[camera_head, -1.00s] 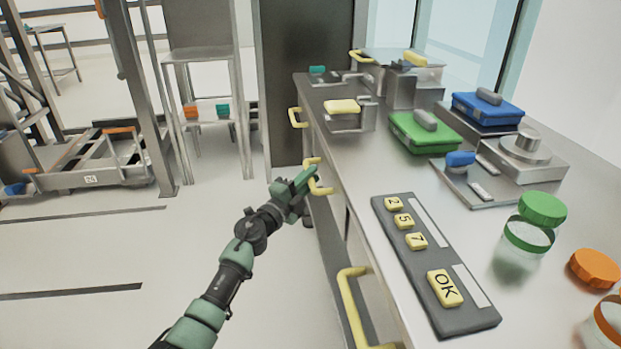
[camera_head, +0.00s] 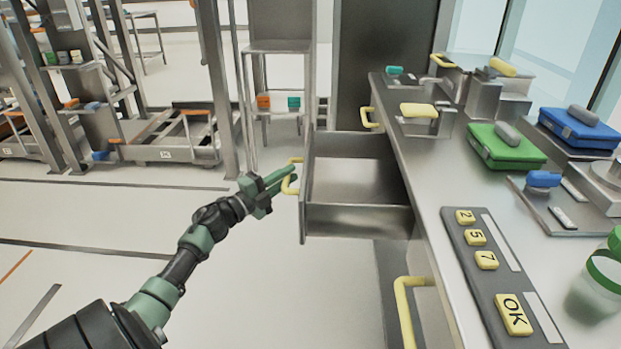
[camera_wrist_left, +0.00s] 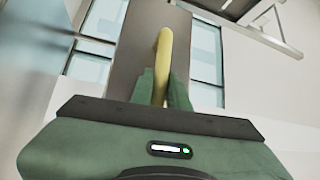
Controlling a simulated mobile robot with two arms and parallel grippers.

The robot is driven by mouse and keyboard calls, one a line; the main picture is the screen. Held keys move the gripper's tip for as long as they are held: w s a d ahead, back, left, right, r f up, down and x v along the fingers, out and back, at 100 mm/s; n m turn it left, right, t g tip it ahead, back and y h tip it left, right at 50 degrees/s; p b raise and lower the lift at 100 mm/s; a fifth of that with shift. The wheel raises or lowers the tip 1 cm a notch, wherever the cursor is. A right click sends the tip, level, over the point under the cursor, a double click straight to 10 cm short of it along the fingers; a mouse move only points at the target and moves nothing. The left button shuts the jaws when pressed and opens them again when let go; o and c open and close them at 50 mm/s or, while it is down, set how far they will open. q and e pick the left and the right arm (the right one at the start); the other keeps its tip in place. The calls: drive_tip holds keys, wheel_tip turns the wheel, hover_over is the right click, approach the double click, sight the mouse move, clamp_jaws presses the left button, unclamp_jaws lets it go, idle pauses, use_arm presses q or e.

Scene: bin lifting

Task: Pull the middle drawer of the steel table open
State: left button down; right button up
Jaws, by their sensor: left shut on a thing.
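The middle drawer (camera_head: 355,218) of the steel table (camera_head: 440,190) stands well open in the head view, and its inside looks empty. Its front panel faces left, with a yellow handle (camera_head: 291,177) on it. My left gripper (camera_head: 280,178) is shut on this handle. In the left wrist view the yellow handle (camera_wrist_left: 162,65) stands between the two green fingers (camera_wrist_left: 160,88). My right gripper is not in view.
Another yellow handle (camera_head: 369,117) is farther back, and one (camera_head: 408,305) is nearer. The tabletop carries a button panel (camera_head: 490,265), a green case (camera_head: 505,146) and a blue case (camera_head: 580,128). The floor left of the drawer is clear.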

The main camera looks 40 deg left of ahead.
use_arm(q)
drive_tip(key=shift+s+a+f, duration=0.1)
drive_tip(key=shift+s+a, duration=0.45)
drive_tip(key=shift+a, duration=0.15)
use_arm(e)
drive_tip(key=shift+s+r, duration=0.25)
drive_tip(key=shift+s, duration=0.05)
use_arm(q)
drive_tip(key=c, duration=1.4)
unclamp_jaws()
drive_tip(key=shift+o, duration=0.2)
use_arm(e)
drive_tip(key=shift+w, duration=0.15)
use_arm(q)
drive_tip(key=shift+s, duration=0.1)
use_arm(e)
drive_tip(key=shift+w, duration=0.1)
